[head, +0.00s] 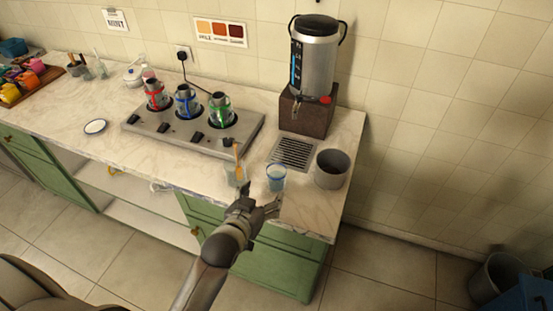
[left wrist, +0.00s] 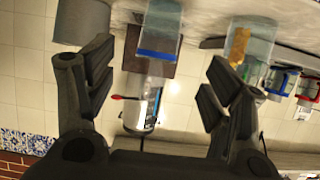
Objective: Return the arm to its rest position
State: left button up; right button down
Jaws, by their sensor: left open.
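My left gripper (head: 260,203) is open and empty at the counter's front edge, just in front of a clear glass with a blue rim (head: 276,177). In the left wrist view the open fingers (left wrist: 155,85) point toward the counter, with the blue-rimmed glass (left wrist: 160,30) beyond and between them, apart from both. A second glass (head: 236,177) with an orange-brown stick in it stands left of the first; it also shows in the left wrist view (left wrist: 250,45). My right gripper is in neither view.
A steel samovar (head: 315,60) stands on a brown block (head: 308,112), with a drip grate (head: 293,152) before it. A grey metal pot (head: 331,168) is at the right. A burner plate (head: 160,133) holds several small pots. Floor in front of the green cabinets is free.

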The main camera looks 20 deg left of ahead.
pick_arm(q)
jog(key=s+a+f+m+g, duration=0.15)
jog(key=s+g, duration=0.35)
jog(key=s, duration=0.7)
jog(key=s+f+g, duration=0.3)
jog(key=s+g, duration=0.2)
jog(key=s, duration=0.7)
notch_tip(320, 180, down, 26)
jog(key=s+g+b, duration=0.1)
jog(key=b, duration=0.1)
jog(key=s+a+f+g+b, duration=0.1)
jog(key=s+a+f, duration=0.1)
jog(key=s+f, duration=1.5)
jog(key=shift+a+f+g, duration=0.3)
jog(key=shift+f, duration=0.3)
